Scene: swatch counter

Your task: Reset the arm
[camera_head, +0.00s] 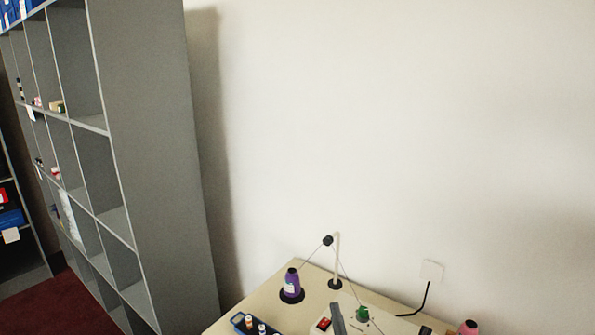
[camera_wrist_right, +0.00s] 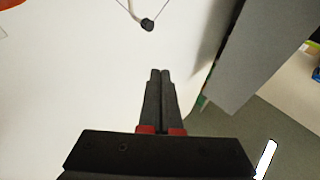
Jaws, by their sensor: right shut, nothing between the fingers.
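My right gripper (camera_wrist_right: 161,72) shows in the wrist view with its two dark fingers side by side, shut and empty. The pale wall is behind the fingertips, and nothing touches them. My left gripper is in neither view.
A cream table (camera_head: 273,294) holds a purple thread cone (camera_head: 291,284), a thread stand (camera_head: 336,262), a blue tray (camera_head: 236,322) and a pink cone (camera_head: 468,327). A tall grey shelf (camera_head: 155,150) stands left.

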